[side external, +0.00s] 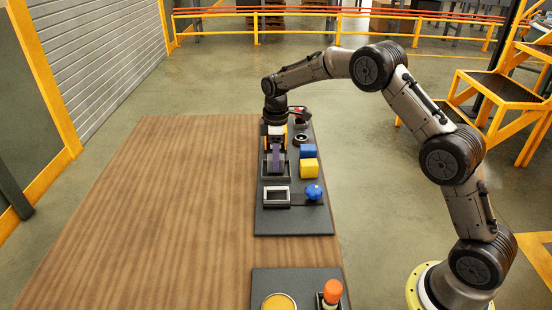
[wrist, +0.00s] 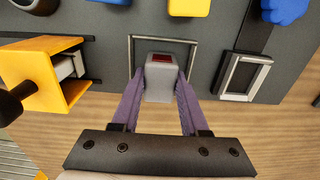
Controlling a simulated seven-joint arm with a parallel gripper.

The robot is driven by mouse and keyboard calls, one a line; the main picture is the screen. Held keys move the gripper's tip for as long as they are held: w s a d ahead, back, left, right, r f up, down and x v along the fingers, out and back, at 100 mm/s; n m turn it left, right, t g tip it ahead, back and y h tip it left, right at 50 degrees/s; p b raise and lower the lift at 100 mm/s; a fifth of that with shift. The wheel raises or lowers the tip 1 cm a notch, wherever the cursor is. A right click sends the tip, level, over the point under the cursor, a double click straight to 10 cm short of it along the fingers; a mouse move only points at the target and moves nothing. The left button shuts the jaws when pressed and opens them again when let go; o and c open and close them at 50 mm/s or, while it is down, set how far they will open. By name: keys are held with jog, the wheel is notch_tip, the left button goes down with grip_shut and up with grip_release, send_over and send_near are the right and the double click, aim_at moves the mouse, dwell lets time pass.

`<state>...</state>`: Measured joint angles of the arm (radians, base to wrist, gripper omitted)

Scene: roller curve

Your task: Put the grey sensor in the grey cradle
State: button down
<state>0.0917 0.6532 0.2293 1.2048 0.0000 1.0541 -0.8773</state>
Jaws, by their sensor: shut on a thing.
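The grey sensor (wrist: 159,84), a small block with a dark red window on its top end, is between the purple fingers of my gripper (wrist: 160,90) in the wrist view. My gripper is shut on it. In the side view my gripper (side external: 276,160) points down at the dark board, and the sensor cannot be made out there. The grey cradle (wrist: 131,52), a thin rectangular frame, lies around or just beneath the sensor; its near side is hidden. It also shows in the side view (side external: 264,177). I cannot tell whether the sensor is inside it or above it.
A thicker silver frame (side external: 276,205) lies nearer on the board, beside a blue knob (side external: 314,192). Yellow (side external: 309,169) and blue (side external: 308,151) blocks stand to the right. An orange housing (wrist: 48,77) is close to my gripper. The wooden table (side external: 150,210) is clear at left.

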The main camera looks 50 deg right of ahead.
jog(key=shift+f, duration=0.35)
jog(key=shift+c, duration=2.1)
grip_release()
jog(key=shift+r, duration=0.15)
notch_tip(320, 180, up, 12)
jog(key=shift+r, duration=0.15)
